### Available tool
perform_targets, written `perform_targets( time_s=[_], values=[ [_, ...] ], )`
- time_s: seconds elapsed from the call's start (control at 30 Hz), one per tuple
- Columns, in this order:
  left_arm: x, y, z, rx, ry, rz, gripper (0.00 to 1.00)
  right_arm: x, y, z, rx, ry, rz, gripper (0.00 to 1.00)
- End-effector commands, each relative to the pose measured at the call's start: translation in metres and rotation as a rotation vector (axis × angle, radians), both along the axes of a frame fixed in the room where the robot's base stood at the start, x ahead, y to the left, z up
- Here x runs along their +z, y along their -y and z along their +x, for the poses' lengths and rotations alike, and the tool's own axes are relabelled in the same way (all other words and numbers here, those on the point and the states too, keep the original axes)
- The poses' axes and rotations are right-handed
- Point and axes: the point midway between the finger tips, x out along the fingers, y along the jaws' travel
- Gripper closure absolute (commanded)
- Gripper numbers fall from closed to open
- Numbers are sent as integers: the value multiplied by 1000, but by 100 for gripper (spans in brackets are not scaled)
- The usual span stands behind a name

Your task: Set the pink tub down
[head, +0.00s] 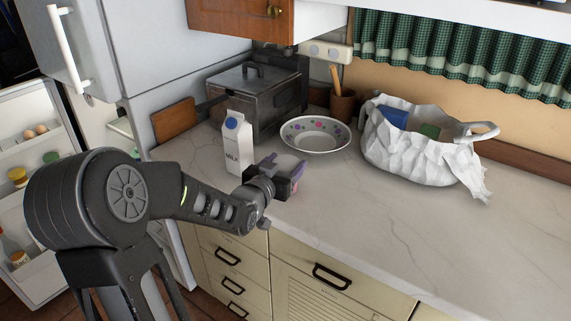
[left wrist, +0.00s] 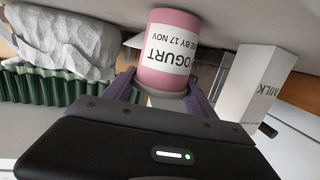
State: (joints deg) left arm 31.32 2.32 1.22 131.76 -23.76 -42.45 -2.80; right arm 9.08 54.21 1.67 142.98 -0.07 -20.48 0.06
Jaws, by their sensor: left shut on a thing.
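The pink tub (left wrist: 165,50) has a white label reading "YOGURT" and appears upside down in the left wrist view, where the counter lies at the top. My left gripper (left wrist: 165,92) is shut on it, with a purple finger on each side near its lid end. In the head view, my left gripper (head: 284,168) is low at the counter's front edge, just right of the milk carton, and mostly hides the tub. I cannot tell whether the tub's base touches the counter. My right gripper is not in view.
The milk carton (head: 237,145) stands close on the left. A flowered bowl (head: 315,139) lies behind, and a white bag (head: 420,155) with items stands further right. The marble counter (head: 400,225) is clear to the right. An open fridge is at far left.

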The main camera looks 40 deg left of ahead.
Motion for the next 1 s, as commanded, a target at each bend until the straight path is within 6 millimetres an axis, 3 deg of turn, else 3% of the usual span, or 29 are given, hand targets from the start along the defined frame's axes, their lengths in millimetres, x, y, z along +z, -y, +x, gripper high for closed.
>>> perform_targets(
  time_s=[0.07, 0.1, 0.33, 0.77, 1.0],
  values=[
    [-4, 0, 0, 0, 0, 0, 80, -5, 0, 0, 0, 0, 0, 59],
    [-3, 0, 0, 0, 0, 0, 34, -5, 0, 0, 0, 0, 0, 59],
    [-2, 0, 0, 0, 0, 0, 15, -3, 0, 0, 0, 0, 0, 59],
    [3, 0, 0, 0, 0, 0, 13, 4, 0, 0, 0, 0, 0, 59],
    [6, 7, -33, 2, 2, 1, 13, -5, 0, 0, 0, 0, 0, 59]
  ],
)
